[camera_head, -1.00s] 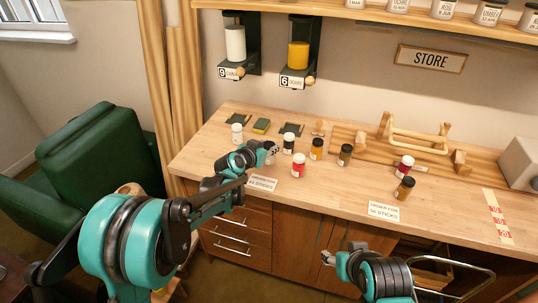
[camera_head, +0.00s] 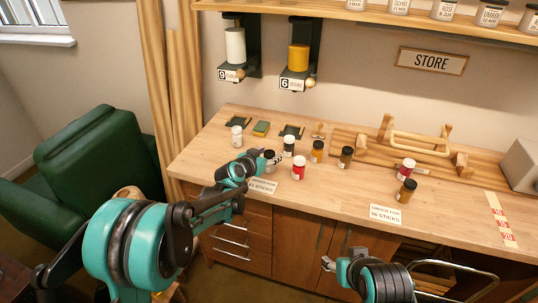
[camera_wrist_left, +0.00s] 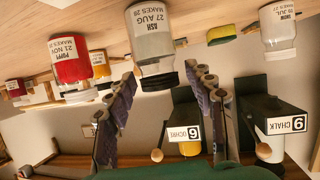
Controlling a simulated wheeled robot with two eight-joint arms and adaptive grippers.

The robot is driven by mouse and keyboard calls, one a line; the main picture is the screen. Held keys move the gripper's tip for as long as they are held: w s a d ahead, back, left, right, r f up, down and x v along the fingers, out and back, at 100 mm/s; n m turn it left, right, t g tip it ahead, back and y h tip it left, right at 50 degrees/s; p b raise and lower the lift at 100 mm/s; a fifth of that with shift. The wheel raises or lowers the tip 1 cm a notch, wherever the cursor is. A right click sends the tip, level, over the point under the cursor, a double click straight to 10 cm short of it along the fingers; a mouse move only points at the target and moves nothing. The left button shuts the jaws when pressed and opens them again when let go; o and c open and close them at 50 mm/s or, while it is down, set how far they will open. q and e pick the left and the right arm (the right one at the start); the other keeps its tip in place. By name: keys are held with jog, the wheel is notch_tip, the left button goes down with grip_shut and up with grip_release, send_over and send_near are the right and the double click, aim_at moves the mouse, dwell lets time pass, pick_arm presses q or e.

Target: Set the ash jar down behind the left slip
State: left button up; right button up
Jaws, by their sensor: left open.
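My left gripper (camera_head: 263,158) is at the jar. Its fingers are spread apart, one to each side of the lid in the wrist view (camera_wrist_left: 165,78), with gaps between fingers and jar. The right slip (camera_head: 387,213) lies farther right along the front edge. My right gripper (camera_head: 328,262) hangs in front of the counter; its opening is too small to judge.
A red poppy jar (camera_head: 299,168) stands close right of the ash jar. An orange jar (camera_head: 317,151) is farther right. Chalk (camera_head: 235,45) and ochre (camera_head: 298,57) dispensers hang above.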

pick_arm(q)
jog(key=s+a+r+n+g+y+p, duration=0.1)
jog(key=s+a+r, duration=0.15)
jog(key=s, duration=0.55)
jog(key=s+a+r+g+y+p, duration=0.15)
jog(key=s+a, duration=0.25)
jog(key=s, duration=0.4)
jog(key=s+a+r+n+p, duration=0.1)
jog(key=s+a+r, duration=0.2)
jog(key=s, duration=0.5)
jog(key=s+a+f+n+g+y, duration=0.1)
jog(key=s+a+f+y, duration=0.1)
jog(key=s+a, duration=0.2)
jog(key=s+a+f+n+g+y, duration=0.1)
jog(key=s+a, duration=0.3)
jog(key=s, duration=0.7)
jog(key=shift+s+f+n+y, duration=0.3)
jog(key=shift+f+n+y, duration=0.2)
jog(key=shift+n, duration=0.3)
